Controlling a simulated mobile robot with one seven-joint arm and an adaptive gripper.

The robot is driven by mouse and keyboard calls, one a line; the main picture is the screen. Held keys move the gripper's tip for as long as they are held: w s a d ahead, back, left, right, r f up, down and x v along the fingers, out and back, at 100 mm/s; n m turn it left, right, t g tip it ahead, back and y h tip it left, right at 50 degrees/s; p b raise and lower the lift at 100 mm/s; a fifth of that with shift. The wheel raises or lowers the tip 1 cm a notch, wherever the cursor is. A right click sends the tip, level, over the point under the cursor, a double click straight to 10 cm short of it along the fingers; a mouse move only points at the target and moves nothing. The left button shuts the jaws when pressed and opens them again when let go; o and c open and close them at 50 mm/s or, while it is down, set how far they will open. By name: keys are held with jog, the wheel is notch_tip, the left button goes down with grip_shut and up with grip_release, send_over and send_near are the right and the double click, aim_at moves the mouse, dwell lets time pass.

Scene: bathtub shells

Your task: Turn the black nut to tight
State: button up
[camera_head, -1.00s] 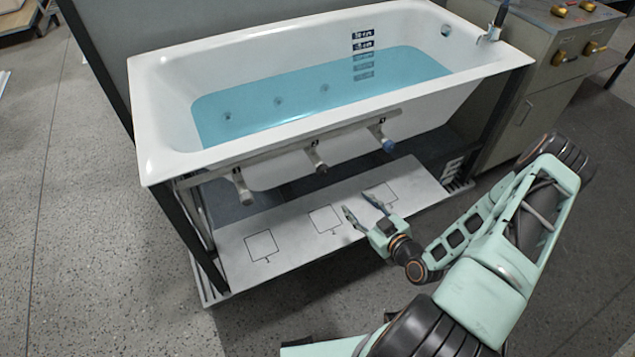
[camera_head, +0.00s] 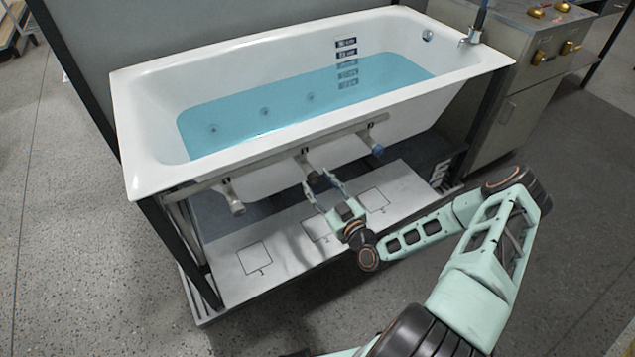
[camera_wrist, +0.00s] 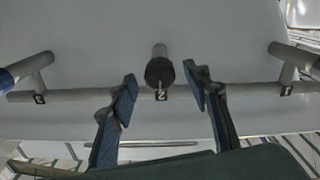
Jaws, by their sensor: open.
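The black nut (camera_head: 314,178) is on the end of the middle pipe stub under the tub's near side. In the wrist view the black nut (camera_wrist: 160,71) hangs near the centre, just above a label reading 2. My gripper (camera_head: 318,183) is open, its fingertips close to the nut in the head view. In the wrist view my gripper (camera_wrist: 160,80) has one blue-padded finger on each side of the nut, with a visible gap on both sides. I cannot tell how far the nut is in depth from the fingertips.
A blue nut (camera_head: 377,150) is on the right stub and a pale nut (camera_head: 236,208) on the left stub. A horizontal pipe (camera_wrist: 90,94) runs behind the fingers. The white tub (camera_head: 150,130) overhangs above. A white panel with marked squares (camera_head: 290,262) lies below.

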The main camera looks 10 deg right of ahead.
jog(key=shift+w+a, duration=0.15)
jog(key=shift+w, duration=0.3)
jog(key=shift+c, duration=0.3)
jog(key=c, duration=1.1)
